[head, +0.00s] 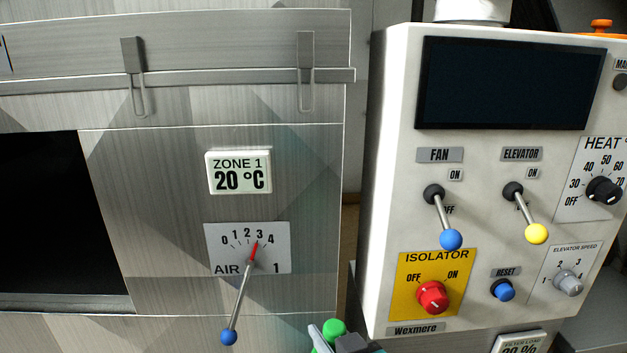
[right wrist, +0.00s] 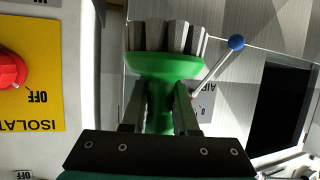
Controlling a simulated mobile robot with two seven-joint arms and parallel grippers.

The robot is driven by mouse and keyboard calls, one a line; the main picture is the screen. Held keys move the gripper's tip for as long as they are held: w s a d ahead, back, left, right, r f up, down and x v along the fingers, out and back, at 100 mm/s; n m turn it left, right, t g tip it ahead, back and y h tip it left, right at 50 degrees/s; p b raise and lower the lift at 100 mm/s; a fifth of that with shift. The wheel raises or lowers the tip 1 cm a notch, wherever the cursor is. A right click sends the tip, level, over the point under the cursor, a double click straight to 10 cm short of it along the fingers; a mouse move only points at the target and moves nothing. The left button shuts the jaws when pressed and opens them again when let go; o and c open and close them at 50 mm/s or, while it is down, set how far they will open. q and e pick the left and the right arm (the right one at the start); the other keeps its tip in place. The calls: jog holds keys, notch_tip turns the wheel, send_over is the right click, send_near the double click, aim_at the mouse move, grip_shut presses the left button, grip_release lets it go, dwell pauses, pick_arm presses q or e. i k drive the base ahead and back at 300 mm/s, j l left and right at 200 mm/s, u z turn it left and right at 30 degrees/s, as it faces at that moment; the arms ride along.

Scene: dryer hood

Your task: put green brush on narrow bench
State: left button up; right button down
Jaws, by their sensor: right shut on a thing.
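The green brush (right wrist: 165,68) is upright in the right wrist view, with its grey bristle blocks at the top and its handle between my fingers. My right gripper (right wrist: 160,108) is shut on this handle. In the head view only a little of the green brush (head: 335,327) and of my right gripper (head: 345,342) shows at the bottom edge, in front of the gap between the metal hood and the control box. My left gripper is not in view. I cannot make out the narrow bench in either view.
The metal hood (head: 180,215) fills the left, with an air lever (head: 239,300) ending in a blue ball and a dark opening (head: 55,215). The control box (head: 395,120) stands at the right, with its fan lever (head: 443,218), elevator lever (head: 525,212) and red isolator knob (head: 433,297) sticking out.

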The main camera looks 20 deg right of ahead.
aim_at(602, 306)
jog(key=k+l+z, duration=0.15)
jog(key=l, duration=0.65)
jog(key=l+z, duration=0.1)
jog(key=l, duration=0.65)
jog(key=l+z, duration=0.1)
jog(key=l, duration=0.3)
jog(key=i+l, duration=0.1)
jog(key=l, duration=0.35)
jog(key=i+l+z, duration=0.15)
jog(key=l, duration=0.25)
jog(key=l+z, duration=0.1)
jog(key=l, duration=0.3)
jog(key=i+l, duration=0.2)
jog(key=l, duration=0.15)
